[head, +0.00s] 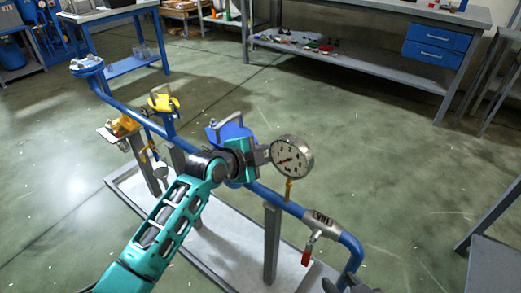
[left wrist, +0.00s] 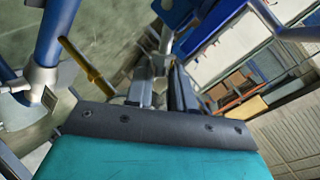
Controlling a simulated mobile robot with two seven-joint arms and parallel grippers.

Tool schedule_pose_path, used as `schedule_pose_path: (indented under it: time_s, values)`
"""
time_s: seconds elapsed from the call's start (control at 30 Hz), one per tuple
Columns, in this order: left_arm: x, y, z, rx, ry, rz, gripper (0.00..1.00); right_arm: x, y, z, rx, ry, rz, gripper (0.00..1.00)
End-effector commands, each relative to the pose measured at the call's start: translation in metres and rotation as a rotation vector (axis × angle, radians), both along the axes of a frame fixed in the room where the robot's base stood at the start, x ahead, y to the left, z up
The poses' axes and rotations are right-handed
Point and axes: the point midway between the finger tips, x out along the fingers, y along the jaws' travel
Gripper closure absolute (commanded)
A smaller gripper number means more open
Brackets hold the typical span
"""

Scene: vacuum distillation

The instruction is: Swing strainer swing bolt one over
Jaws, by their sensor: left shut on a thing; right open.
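The blue strainer (head: 230,132) sits on the blue pipe run in the middle of the head view, with a thin metal loop at its upper left. My left gripper (head: 262,155) is at its right side, behind the round pressure gauge's left edge. In the left wrist view the fingers (left wrist: 163,75) are close together, with a slim metal piece (left wrist: 165,38) at their tips, seemingly a swing bolt. Blue strainer metal (left wrist: 175,12) shows just beyond. The bolt is hidden in the head view. Dark parts at the bottom edge seem to be my right gripper (head: 350,288), mostly cut off.
The pressure gauge (head: 292,157) stands close beside my left gripper. A red-handled valve (head: 306,256) hangs on the pipe at lower right. Yellow valve parts (head: 163,103) are further left. The pipe stands over a pale tray (head: 215,262). Open floor lies behind.

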Motion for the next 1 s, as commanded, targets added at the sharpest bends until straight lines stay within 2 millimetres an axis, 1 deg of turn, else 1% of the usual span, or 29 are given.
schedule_pose_path:
  time_s: [0.4, 0.43, 0.53, 0.83, 0.93, 1.0]
  values:
    - [-0.001, 0.001, -0.002, 0.009, 0.0, 0.001, 1.0, 0.0, 0.0, 0.0, 0.001, 0.0, -0.001, 0.55]
    - [-0.001, 0.001, -0.002, 0.009, 0.0, 0.001, 0.75, 0.0, 0.0, 0.0, 0.001, 0.0, -0.001, 0.55]
    - [0.0, 0.001, -0.002, 0.008, -0.001, 0.002, 0.66, 0.0, 0.0, 0.0, 0.002, 0.0, -0.001, 0.55]
    - [-0.001, 0.001, 0.0, 0.008, -0.003, 0.001, 0.65, 0.0, 0.001, 0.001, 0.003, 0.0, -0.002, 0.55]
    - [-0.006, 0.005, 0.004, 0.008, -0.005, 0.001, 0.65, 0.0, 0.001, 0.004, 0.003, 0.001, -0.002, 0.55]
    - [-0.013, 0.01, 0.008, 0.009, -0.004, 0.002, 0.65, 0.0, 0.001, 0.008, 0.003, 0.001, -0.002, 0.55]
